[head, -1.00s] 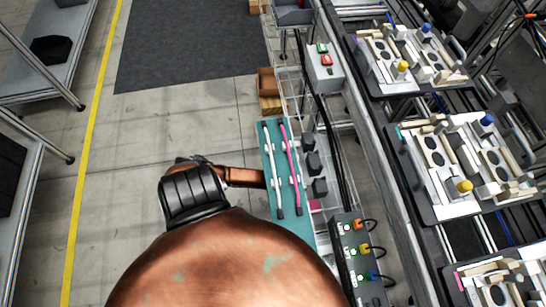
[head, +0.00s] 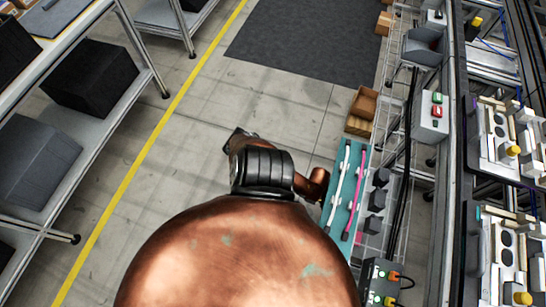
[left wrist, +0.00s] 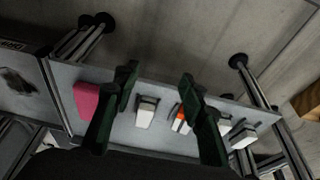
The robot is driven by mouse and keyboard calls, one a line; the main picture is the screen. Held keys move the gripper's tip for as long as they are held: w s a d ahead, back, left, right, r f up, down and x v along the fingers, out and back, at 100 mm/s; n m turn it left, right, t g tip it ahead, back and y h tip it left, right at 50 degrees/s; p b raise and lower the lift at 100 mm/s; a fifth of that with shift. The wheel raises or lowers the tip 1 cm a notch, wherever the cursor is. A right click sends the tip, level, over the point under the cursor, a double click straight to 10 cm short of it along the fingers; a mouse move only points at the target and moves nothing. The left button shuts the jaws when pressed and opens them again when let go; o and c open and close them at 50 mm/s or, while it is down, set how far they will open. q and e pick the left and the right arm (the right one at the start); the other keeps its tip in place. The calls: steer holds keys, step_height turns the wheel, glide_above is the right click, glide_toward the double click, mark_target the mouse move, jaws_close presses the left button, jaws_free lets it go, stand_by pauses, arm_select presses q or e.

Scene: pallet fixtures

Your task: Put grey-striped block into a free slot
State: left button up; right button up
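In the left wrist view my left gripper (left wrist: 157,76) is open, with its two dark green fingers spread above a narrow grey shelf (left wrist: 75,75). A white block (left wrist: 146,112) with a darker band near its top shows between the fingers. I cannot tell whether this band is the grey stripe. A white block with an orange stripe (left wrist: 180,120) is partly hidden by the right finger. The fixtures (head: 509,245) with dark round holes stand at the right edge of the head view. I cannot tell which slots are free. My right gripper is not in view.
A pink block (left wrist: 88,101) and another white block (left wrist: 242,137) lie on the shelf. In the head view, a teal panel (head: 340,210) with a white and a pink bar lies beside dark blocks (head: 377,200). Shelving (head: 110,110) stands left; the floor between is clear.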

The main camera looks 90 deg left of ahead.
arm_select(q)
steer(key=s+d+f+n+g+y, duration=0.1)
steer(key=s+f+n, duration=0.1)
steer(key=s+f, duration=1)
steer(key=s+d+f+g, duration=0.1)
steer(key=s+d, duration=0.2)
steer(key=s, duration=0.3)
steer(key=s+d+f, duration=0.2)
steer(key=s+d, duration=0.1)
steer(key=s, duration=0.4)
steer(key=s+d+f+g, duration=0.1)
steer(key=s+d+f, duration=0.1)
steer(key=s, duration=0.4)
steer(key=shift+s+d+f+g, duration=0.25)
steer(key=shift+s+d+g, duration=0.1)
steer(key=shift+d, duration=0.1)
steer(key=shift+c, duration=0.7)
